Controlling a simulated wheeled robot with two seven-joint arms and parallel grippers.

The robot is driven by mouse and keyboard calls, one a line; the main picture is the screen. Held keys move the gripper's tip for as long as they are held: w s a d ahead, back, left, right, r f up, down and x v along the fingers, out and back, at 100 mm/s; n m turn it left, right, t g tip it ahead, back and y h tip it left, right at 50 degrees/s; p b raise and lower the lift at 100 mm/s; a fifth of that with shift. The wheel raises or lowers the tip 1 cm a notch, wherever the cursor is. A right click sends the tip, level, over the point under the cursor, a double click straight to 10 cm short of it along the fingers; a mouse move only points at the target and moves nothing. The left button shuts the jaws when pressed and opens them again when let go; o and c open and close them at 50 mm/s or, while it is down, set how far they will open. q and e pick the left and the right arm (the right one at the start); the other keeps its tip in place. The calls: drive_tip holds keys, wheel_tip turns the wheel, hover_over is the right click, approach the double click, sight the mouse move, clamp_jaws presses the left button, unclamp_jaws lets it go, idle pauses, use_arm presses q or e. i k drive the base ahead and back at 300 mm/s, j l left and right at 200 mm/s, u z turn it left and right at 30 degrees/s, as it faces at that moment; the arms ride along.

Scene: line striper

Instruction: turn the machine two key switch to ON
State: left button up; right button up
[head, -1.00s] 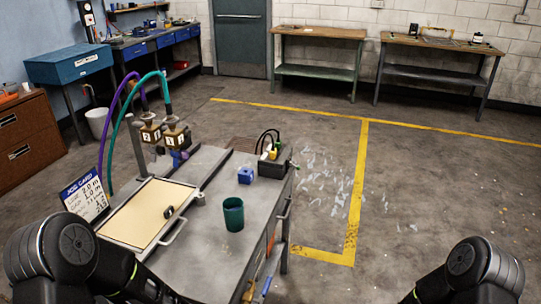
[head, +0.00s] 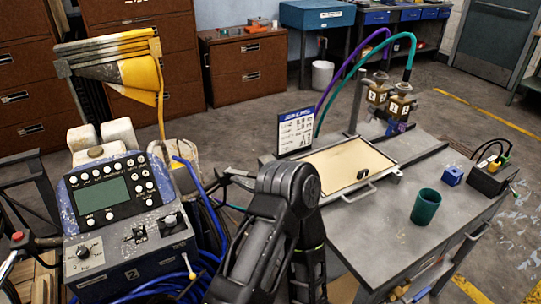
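A worn blue-and-grey machine (head: 128,240) stands at the left, with a plate marked 2 (head: 132,273) on its front. Its upper panel has a greenish screen (head: 102,195) with several white buttons and dark knobs. My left arm rises in front, right of the machine; neither gripper can be made out.
Blue hoses (head: 205,205) hang beside the machine, near my arm. A metal workbench (head: 375,225) stands to the right, with a framed tan board (head: 340,166), a green cup (head: 425,206) and a blue block (head: 452,175). Brown cabinets (head: 245,75) line the back.

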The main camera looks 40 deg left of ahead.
sight(170, 221)
drive_tip(key=i+l, duration=0.65)
drive_tip(key=i+u, duration=0.15)
drive_tip(key=u, duration=2.75)
drive_tip(key=i+j, duration=0.75)
drive_tip(key=i, duration=0.3)
drive_tip(key=z, duration=1.75)
